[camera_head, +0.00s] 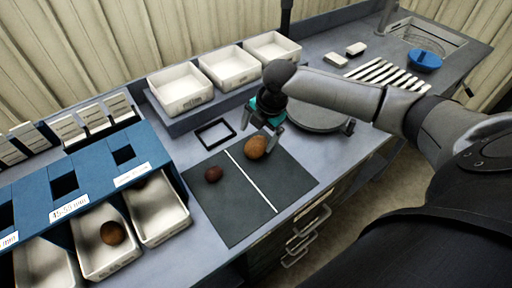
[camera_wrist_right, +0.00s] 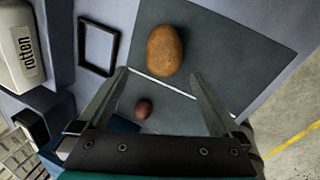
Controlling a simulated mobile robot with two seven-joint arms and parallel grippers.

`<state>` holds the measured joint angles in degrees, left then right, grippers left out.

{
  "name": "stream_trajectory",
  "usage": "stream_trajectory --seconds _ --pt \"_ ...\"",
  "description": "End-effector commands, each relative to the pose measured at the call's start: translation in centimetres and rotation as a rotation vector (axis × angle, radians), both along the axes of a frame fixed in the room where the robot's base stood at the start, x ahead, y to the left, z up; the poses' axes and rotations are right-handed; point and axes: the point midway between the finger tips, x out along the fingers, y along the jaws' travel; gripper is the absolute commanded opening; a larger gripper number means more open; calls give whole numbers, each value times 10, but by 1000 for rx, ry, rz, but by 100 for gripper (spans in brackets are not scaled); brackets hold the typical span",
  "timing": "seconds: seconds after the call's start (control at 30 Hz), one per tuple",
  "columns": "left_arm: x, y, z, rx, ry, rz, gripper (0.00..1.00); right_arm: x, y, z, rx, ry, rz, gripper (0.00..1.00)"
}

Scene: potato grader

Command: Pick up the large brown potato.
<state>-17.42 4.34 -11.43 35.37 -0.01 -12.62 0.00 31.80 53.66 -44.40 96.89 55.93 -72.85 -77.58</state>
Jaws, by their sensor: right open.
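The large brown potato (camera_head: 256,147) lies on the dark mat (camera_head: 240,222), to the right of its white line. In the right wrist view the potato (camera_wrist_right: 164,50) lies beyond the fingertips, near the middle top. My right gripper (camera_head: 262,132) is above the mat, close over the potato in the head view. It is open, and its fingers (camera_wrist_right: 160,85) are spread with nothing between them. Whether a finger touches the potato cannot be told. A small dark red potato (camera_head: 213,174) lies on the mat left of the line. My left gripper is not in view.
Three white bins (camera_head: 182,103) stand at the back. A blue grader box (camera_head: 90,180) with white trays (camera_head: 160,228) is at the left, with a brown potato (camera_head: 113,233) in one tray. A black square frame (camera_head: 215,133) lies behind the mat. A round grey plate (camera_head: 322,118) is right of the gripper.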

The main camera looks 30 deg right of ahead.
Motion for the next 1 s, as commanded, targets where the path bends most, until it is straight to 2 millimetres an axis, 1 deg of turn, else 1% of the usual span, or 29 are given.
stream_trajectory --seconds 0.17,0.37,0.5,0.6,0.8,0.87,1.0 --pt "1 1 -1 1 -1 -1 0 2 0 -11 1 1 -1 100" --pt "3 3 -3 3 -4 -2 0 5 -7 -38 1 2 -3 100" --pt "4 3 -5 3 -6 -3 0 10 -4 -53 1 0 0 100" --pt "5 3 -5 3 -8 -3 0 11 -5 -56 0 -1 0 100" --pt "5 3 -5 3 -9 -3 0 11 -5 -56 -1 -1 1 100" --pt "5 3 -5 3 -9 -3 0 11 -5 -56 -1 -1 1 94" --pt "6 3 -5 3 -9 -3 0 11 -5 -56 -1 -1 1 79"
